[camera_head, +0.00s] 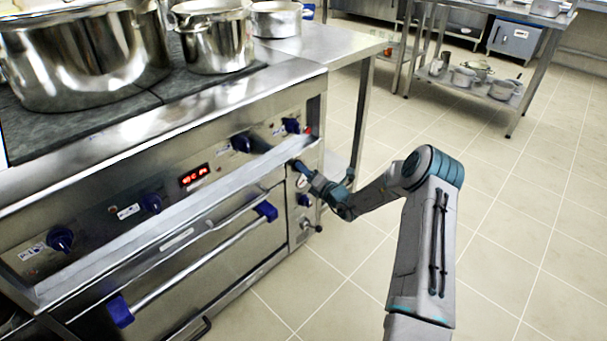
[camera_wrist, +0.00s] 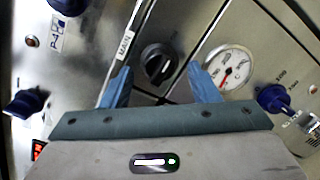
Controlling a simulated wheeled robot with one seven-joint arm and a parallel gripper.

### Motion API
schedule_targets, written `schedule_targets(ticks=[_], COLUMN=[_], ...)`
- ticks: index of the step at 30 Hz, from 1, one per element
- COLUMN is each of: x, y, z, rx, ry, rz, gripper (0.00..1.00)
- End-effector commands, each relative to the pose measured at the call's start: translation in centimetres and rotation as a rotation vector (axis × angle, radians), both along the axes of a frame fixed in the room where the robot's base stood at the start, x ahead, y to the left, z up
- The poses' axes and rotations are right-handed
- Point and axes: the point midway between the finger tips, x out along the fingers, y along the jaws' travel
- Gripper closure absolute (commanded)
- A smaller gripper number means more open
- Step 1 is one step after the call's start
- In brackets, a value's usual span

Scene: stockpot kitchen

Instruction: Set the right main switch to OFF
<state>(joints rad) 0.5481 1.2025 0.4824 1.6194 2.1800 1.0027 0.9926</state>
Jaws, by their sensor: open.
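The right main switch (camera_wrist: 157,62) is a round black rotary knob on the steel front panel, beside a white "MAIN" label (camera_wrist: 124,44). A pale mark shows on its face; I cannot read which setting it points to. My gripper (camera_wrist: 160,72) is open, with one blue finger on each side of the knob in the wrist view. Contact is not visible, and the gap in depth is hard to judge. In the head view my gripper (camera_head: 301,168) is at the right end of the stove front (camera_head: 110,222), and the switch is hidden there.
A round white gauge (camera_wrist: 230,68) is right of the switch, close to a finger. A blue knob (camera_wrist: 273,97) is further right. A protruding front rail (camera_head: 180,238) and oven door handle (camera_head: 200,262) run along the stove. Steel pots (camera_head: 215,40) stand on top. Floor to the right is clear.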

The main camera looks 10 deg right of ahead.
Motion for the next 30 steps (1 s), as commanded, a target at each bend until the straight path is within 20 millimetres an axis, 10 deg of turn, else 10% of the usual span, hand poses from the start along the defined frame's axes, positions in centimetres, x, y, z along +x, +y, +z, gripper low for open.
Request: schedule_targets(ticks=[13,19,30], x=[1.19,1.17,1.16], y=[0.72,0.73,0.73], z=[0.04,0.03,-0.01], rx=[0.001,0.0,-0.038], ry=[0.0,-0.001,-0.027], rz=[0.001,0.001,0.001], gripper=[0.45,0.9,0.9])
